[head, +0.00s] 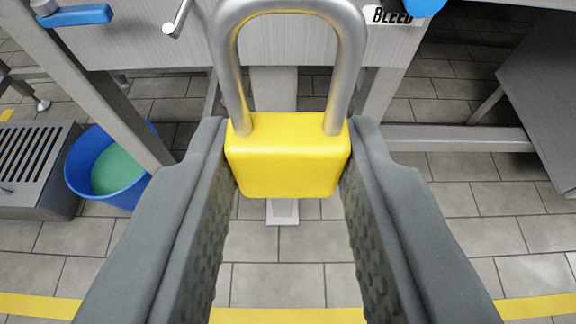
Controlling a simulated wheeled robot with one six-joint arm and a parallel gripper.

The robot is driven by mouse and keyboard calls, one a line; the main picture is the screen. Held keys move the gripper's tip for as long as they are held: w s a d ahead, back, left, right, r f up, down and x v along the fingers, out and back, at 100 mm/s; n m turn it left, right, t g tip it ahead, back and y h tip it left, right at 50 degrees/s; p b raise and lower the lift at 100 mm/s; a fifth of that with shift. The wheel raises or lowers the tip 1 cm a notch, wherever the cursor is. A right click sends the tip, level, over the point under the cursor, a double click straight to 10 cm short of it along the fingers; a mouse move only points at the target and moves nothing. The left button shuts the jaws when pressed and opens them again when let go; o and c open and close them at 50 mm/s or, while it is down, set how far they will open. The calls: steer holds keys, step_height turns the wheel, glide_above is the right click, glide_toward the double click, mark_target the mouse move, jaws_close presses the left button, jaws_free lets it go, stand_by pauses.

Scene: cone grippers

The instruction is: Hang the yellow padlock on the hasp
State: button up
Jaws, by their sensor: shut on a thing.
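The yellow padlock (288,160) is upright in the middle of the head view, with its grey metal shackle (345,60) pointing up and shut into the body. My gripper (288,165) has its two dark grey, textured fingers pressed on the left and right sides of the padlock body. The top of the shackle reaches close to the upper picture edge. I cannot make out the hasp for sure. A small metal rod with a rounded end (178,20) sticks out from the panel at the upper left of the shackle.
A grey panel (135,45) stands behind the padlock. A blue lever (80,15) is at the upper left and a "BLEED" label (392,16) at the upper right. Tiled floor with a yellow line (285,314) lies below.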

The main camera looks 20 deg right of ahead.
steer(key=shift+w+d+f, duration=0.1)
steer(key=shift+w+d, duration=0.15)
steer(key=shift+w, duration=0.45)
steer(key=shift+w+d+f, duration=0.1)
steer(key=shift+w+d, duration=0.15)
steer(key=shift+w, duration=0.45)
steer(key=shift+w+d, duration=0.25)
steer(key=shift+w, duration=0.45)
steer(key=shift+x, duration=0.95)
steer(key=shift+f, duration=0.1)
steer(key=o, duration=1.1)
steer(key=shift+o, duration=0.2)
steer(key=shift+s, duration=0.1)
